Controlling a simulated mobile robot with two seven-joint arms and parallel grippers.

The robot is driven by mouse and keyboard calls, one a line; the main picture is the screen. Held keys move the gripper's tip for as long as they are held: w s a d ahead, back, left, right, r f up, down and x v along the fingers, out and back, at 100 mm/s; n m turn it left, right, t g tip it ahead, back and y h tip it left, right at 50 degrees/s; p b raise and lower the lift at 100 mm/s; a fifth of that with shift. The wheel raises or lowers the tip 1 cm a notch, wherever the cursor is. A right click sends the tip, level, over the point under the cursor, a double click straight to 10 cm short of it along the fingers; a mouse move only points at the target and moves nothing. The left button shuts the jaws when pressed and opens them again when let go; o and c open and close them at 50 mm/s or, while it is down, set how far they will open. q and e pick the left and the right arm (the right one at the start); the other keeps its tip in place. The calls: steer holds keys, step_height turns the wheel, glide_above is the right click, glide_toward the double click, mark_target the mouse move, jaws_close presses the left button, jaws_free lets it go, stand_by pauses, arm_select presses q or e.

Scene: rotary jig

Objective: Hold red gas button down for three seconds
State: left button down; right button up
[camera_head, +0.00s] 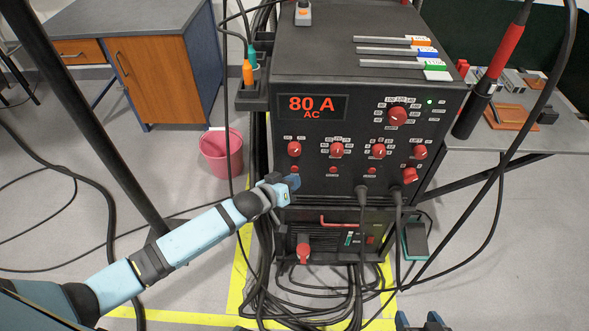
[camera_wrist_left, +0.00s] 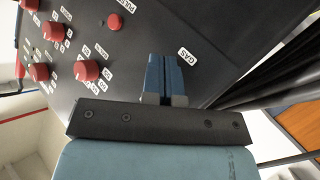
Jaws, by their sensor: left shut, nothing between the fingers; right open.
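The black welding machine (camera_head: 330,95) has a front panel with red knobs and a row of small red buttons. The leftmost small button, the red gas button (camera_head: 294,170), shows just above my left fingertips in the head view. My left gripper (camera_head: 291,182) is shut and empty, its tips at the panel. In the left wrist view, the closed blue fingers (camera_wrist_left: 163,75) stand beside the "GAS" label (camera_wrist_left: 187,57) and hide the button. I cannot tell whether they touch or press it. My right gripper (camera_head: 422,322) is open at the bottom edge, away from the panel, only partly in view.
Another small red button (camera_wrist_left: 115,22) lies along the row in the wrist view. Cables (camera_head: 362,225) hang from the panel's lower front. A lower unit (camera_head: 335,235) sits below the machine. A pink bin (camera_head: 222,155) and a cabinet (camera_head: 155,80) stand left.

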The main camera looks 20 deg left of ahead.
arm_select(q)
steer(key=shift+w, duration=0.1)
stand_by(0.6)
steer(key=shift+w+a, duration=0.15)
steer(key=shift+w, duration=0.2)
steer(key=shift+w+a, duration=0.1)
steer(key=shift+w, duration=0.25)
stand_by(3.3)
steer(key=shift+s, duration=0.1)
steer(key=shift+s+d+p, duration=0.25)
steer(key=shift+s+p, duration=0.45)
steer(key=shift+p, duration=0.1)
steer(key=shift+s, duration=0.1)
